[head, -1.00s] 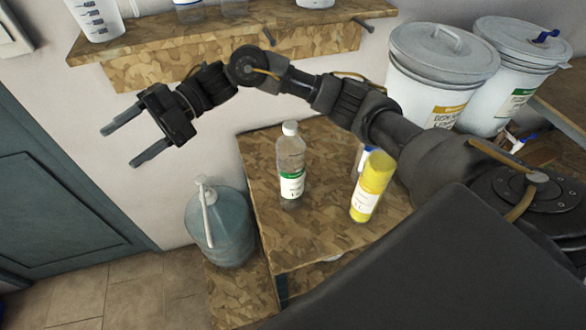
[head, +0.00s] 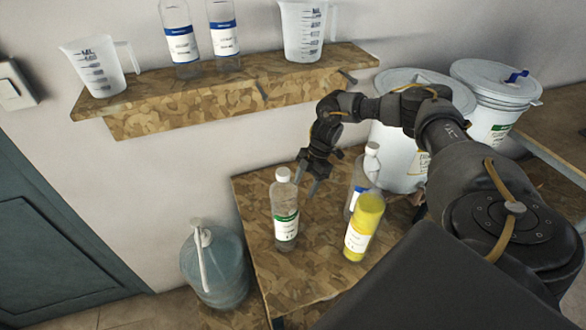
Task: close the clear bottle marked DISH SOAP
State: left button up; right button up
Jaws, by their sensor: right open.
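A clear bottle (head: 284,205) with a green-and-white label and a white cap (head: 282,174) stands upright on the wooden table (head: 270,283). A second clear bottle (head: 364,170) with a blue label and a white cap stands behind a yellow container. The lettering is too small to tell which is marked DISH SOAP. My right gripper (head: 307,186) is open and empty, pointing down just right of the green-labelled bottle's cap; contact cannot be told. My left gripper is out of view.
The yellow container (head: 363,226) stands right of the green-labelled bottle. A large bluish pump jug (head: 214,270) is at the table's left. Lidded white drums (head: 488,125) stand behind. A wall shelf (head: 200,110) holds two bottles and measuring jugs.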

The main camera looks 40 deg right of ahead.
jog(key=shift+f, duration=0.15)
jog(key=shift+p+x, duration=0.75)
jog(key=shift+x, duration=1.95)
jog(key=shift+a, duration=0.15)
jog(key=p+x, duration=0.2)
jog(key=x, duration=0.2)
jog(key=shift+s+a+f, duration=0.15)
jog(key=shift+s+f, duration=0.05)
jog(key=shift+f, duration=0.35)
